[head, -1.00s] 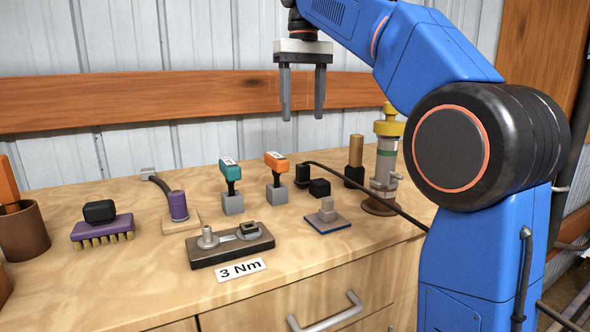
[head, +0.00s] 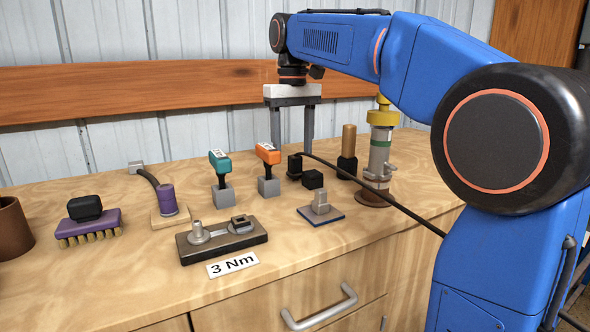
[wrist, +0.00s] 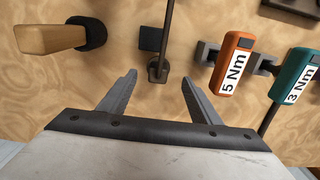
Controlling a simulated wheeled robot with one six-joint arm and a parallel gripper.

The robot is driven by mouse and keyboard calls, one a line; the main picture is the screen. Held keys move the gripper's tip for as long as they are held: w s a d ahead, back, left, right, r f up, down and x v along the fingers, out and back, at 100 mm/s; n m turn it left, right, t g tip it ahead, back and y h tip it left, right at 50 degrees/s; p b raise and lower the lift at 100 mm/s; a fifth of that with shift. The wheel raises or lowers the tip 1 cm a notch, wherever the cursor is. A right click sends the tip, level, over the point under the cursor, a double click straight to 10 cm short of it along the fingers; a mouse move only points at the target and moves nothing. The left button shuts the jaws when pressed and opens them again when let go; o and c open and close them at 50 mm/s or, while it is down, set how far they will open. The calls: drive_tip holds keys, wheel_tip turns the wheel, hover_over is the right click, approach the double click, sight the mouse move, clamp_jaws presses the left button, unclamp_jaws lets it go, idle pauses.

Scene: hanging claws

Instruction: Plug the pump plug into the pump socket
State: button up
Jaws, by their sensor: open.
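A small upright black plug (head: 294,165) with a dark cable (head: 385,203) stands on the wooden bench. It also shows in the wrist view (wrist: 158,71). Beside it is a black block (head: 312,180), which looks like the socket; it is just beyond the plug in the wrist view (wrist: 152,38). The plug and block look apart. My gripper (head: 292,146) is open and empty, pointing down at the wall side of the plug. In the wrist view, the plug lies between the fingertips (wrist: 159,76), but its height relative to them is unclear.
Orange (head: 268,155) and teal (head: 220,163) torque drivers stand left of the plug. A wooden-handled tool (head: 347,150) and a yellow-topped pump-like cylinder (head: 380,155) stand to its right. A grey part on a blue pad (head: 321,210) is in front. The plank wall is close behind.

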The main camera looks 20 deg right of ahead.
sight(295, 155)
drive_tip(key=shift+s+d+f, duration=0.1)
drive_tip(key=shift+f, duration=1.3)
drive_tip(key=shift+s+d+f, duration=0.1)
drive_tip(key=shift+f, duration=1.3)
drive_tip(key=shift+c, duration=0.4)
drive_tip(key=c, duration=1.2)
drive_tip(key=shift+o, duration=0.2)
drive_tip(key=shift+r, duration=0.2)
